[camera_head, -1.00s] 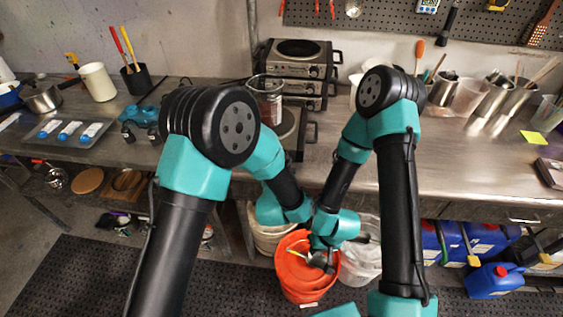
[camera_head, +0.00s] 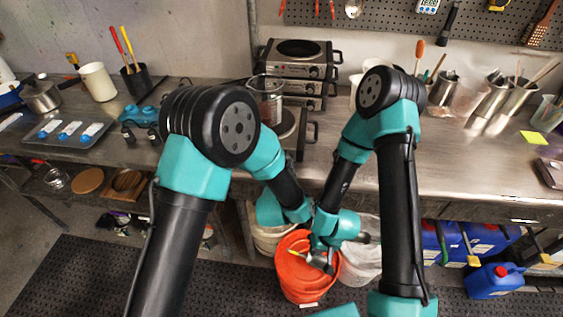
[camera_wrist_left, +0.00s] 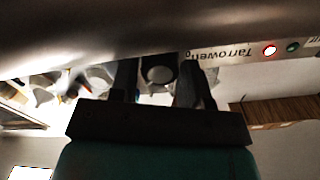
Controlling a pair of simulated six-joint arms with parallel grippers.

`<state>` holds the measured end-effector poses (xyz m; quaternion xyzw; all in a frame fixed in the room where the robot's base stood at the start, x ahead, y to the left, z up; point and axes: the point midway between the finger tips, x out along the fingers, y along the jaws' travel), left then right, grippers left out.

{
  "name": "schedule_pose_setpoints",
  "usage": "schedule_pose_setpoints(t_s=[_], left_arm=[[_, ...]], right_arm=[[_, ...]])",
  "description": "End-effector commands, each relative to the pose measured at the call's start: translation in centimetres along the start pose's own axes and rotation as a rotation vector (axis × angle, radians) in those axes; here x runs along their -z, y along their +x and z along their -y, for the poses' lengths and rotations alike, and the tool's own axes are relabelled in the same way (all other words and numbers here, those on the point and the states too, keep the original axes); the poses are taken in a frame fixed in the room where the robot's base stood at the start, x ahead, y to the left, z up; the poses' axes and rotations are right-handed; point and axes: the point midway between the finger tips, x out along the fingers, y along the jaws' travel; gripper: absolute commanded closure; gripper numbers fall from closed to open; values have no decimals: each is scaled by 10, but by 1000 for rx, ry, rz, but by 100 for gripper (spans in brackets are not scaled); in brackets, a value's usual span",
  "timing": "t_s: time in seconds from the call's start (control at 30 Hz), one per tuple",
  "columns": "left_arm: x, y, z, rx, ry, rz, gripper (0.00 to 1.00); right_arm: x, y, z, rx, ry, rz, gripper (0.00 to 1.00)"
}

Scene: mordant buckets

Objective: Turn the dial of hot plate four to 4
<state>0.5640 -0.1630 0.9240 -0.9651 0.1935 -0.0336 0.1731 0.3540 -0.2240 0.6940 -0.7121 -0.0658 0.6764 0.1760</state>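A stack of hot plates (camera_head: 298,66) with dials on their front faces stands at the back of the bench. Another hot plate (camera_head: 284,127) lies in front, partly hidden by my left arm and a glass beaker. Their numbers are not legible. In the left wrist view, a steel front panel (camera_wrist_left: 235,52) carries an upside-down label, a red light and a green light. A round dial (camera_wrist_left: 159,75) shows between the fingers of my left gripper (camera_wrist_left: 158,88), which stand apart; contact cannot be told. My right gripper is hard to make out among the overlapping wrists (camera_head: 325,240) above the orange bucket.
An orange bucket (camera_head: 296,280) stands on the floor below the wrists, with pale buckets beside it. The glass beaker (camera_head: 266,92) stands near the hot plates. Blue jugs (camera_head: 492,280) stand at right under the bench. The bench's right middle (camera_head: 460,165) is mostly clear.

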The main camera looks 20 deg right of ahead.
Motion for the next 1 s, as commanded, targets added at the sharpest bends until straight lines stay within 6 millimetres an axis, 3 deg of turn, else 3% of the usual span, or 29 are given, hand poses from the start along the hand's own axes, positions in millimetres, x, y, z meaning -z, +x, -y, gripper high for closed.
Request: schedule_pose_setpoints(t_s=[0.47,0.67,1.0], left_arm=[[0,-8,0,-1,-1,0,51],[1,-36,-1,-3,1,-1,51],[0,-101,-1,-4,1,0,51]], right_arm=[[0,0,0,0,0,0,100],[0,0,0,0,0,0,100],[0,0,0,0,0,0,100]])
